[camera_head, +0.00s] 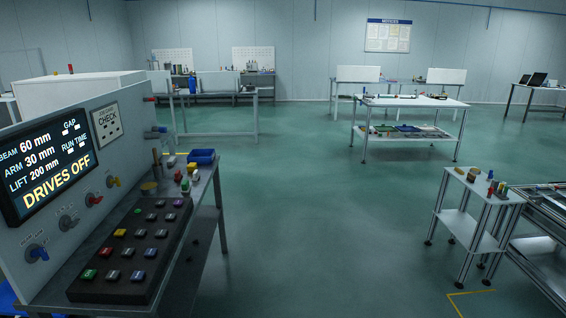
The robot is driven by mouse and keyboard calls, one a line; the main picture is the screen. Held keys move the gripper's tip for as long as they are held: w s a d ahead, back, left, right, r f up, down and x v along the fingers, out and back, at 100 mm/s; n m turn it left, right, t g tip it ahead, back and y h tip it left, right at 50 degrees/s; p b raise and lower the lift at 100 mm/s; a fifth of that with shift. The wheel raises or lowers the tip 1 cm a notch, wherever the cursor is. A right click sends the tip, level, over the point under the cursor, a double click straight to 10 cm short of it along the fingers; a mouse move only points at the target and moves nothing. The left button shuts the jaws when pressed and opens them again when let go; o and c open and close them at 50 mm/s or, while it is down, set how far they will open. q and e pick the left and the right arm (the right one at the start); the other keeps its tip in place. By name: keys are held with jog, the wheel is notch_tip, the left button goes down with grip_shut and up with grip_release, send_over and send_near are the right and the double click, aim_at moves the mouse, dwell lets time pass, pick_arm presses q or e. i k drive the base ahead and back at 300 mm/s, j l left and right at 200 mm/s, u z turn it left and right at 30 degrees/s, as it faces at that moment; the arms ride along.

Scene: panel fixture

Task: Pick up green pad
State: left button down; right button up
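I cannot tell for sure which thing is the green pad. On the black key box (119,291) on the left bench, a green key (89,274) sits at the near left corner, among several keys of other colours. Behind the box, a small green piece (185,187) stands on the bench near a blue bin (202,157). Other small greenish items show on the right-hand stand and the far table, too small to make out. Neither of my grippers is in view.
A grey panel with a display (45,160) reading "DRIVES OFF" and several knobs stands along the left bench. A small stand (470,182) with loose items is at the right, beside a metal frame. A white table (415,101) stands farther back. The middle floor is clear.

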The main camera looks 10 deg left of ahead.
aim_at(186, 189)
jog(key=i, duration=2.6)
jog(key=i+u, duration=0.2)
jog(key=u, duration=0.25)
jog(key=i+l+u, duration=0.1)
jog(key=u, duration=0.35)
jog(key=i+l+u, duration=0.15)
jog(key=u, duration=0.25)
jog(key=i+l+u, duration=0.2)
jog(key=u, duration=0.25)
